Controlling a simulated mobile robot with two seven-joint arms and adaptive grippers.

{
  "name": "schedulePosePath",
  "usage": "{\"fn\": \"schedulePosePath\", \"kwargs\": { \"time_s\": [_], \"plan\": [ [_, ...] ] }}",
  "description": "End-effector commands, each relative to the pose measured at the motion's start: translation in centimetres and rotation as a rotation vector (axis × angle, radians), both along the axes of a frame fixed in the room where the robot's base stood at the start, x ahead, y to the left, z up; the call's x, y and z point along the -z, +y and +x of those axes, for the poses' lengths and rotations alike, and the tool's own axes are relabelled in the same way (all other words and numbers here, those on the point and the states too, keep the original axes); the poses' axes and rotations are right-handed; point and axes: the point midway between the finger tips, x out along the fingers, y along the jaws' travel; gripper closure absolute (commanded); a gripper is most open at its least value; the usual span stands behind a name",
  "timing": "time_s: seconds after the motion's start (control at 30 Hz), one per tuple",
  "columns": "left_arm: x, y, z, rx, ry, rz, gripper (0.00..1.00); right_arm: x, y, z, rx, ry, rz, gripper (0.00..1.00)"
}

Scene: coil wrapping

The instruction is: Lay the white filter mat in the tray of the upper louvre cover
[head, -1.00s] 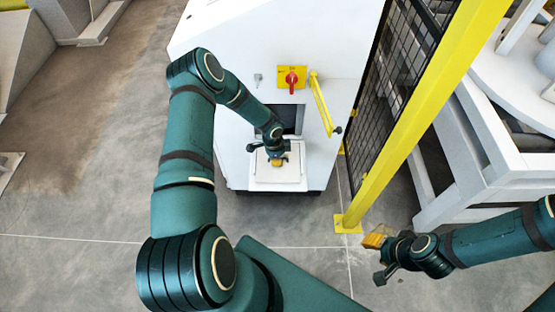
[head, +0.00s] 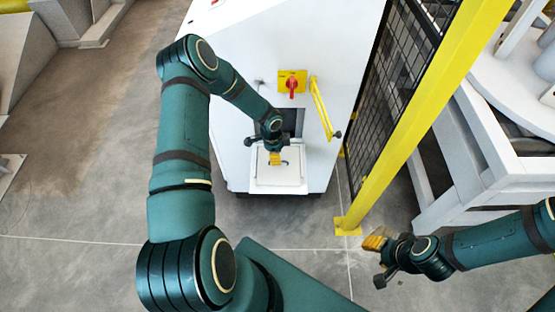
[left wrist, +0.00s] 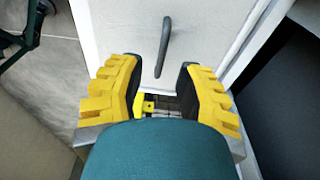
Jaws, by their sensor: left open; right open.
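The white louvre cover (head: 276,183) sticks out from the lower front of the white cabinet, below a dark opening (head: 293,122). My left gripper (head: 275,158) is over the back part of this cover. In the left wrist view its two yellow-padded fingers (left wrist: 155,66) are apart, with a dark bar handle (left wrist: 165,47) on a pale panel showing between and beyond them. No object is clearly held there. I cannot pick out the white filter mat from the white surfaces. My right gripper (head: 376,241) is open and empty, low at the right, away from the cabinet.
A red and yellow switch (head: 291,83) and a yellow handle (head: 321,105) are on the cabinet front. A yellow post (head: 400,130) with black mesh fencing (head: 398,75) stands to the right. The grey floor at the left (head: 80,200) is clear.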

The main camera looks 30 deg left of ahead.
Motion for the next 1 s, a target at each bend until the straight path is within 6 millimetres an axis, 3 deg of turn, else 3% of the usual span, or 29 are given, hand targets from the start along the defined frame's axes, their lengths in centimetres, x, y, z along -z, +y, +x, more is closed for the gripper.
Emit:
{"fn": "schedulePosePath", "kwargs": {
  "time_s": [0.03,0.2,0.43,0.5,0.57,0.67,0.8,0.9,1.0],
  "plan": [
    [-1.4,0.2,0.0,-0.001,-0.002,0.001,0.66,-0.5,0.0,-0.1,0.0,0.001,0.0,0.53],
    [-4.5,0.5,-0.2,0.0,-0.001,0.001,0.66,-1.0,0.0,-0.2,-0.001,0.005,0.001,0.53],
    [-6.5,0.6,-0.4,-0.002,0.001,-0.002,0.66,-1.4,0.0,-0.3,-0.002,0.007,0.001,0.53],
    [-6.7,-0.3,-0.5,-0.013,0.001,-0.018,0.66,-1.4,0.0,-0.3,-0.002,0.007,0.001,0.53],
    [-6.7,-2.0,-1.0,-0.04,0.005,-0.051,0.66,-1.4,0.0,-0.3,-0.002,0.008,0.001,0.53],
    [-7.0,-7.0,-2.4,-0.138,0.019,-0.142,0.66,-1.4,0.0,-0.3,-0.002,0.008,0.001,0.53],
    [-8.1,-15.5,-6.5,-0.398,0.08,-0.291,0.66,-1.4,0.0,-0.3,-0.002,0.008,0.001,0.53],
    [-9.0,-19.5,-10.0,-0.616,0.134,-0.345,0.66,-1.4,0.0,-0.3,-0.002,0.007,0.001,0.53],
    [-9.7,-21.7,-13.1,-0.818,0.169,-0.356,0.66,-1.4,0.0,-0.3,-0.002,0.007,0.001,0.53]
  ]
}}
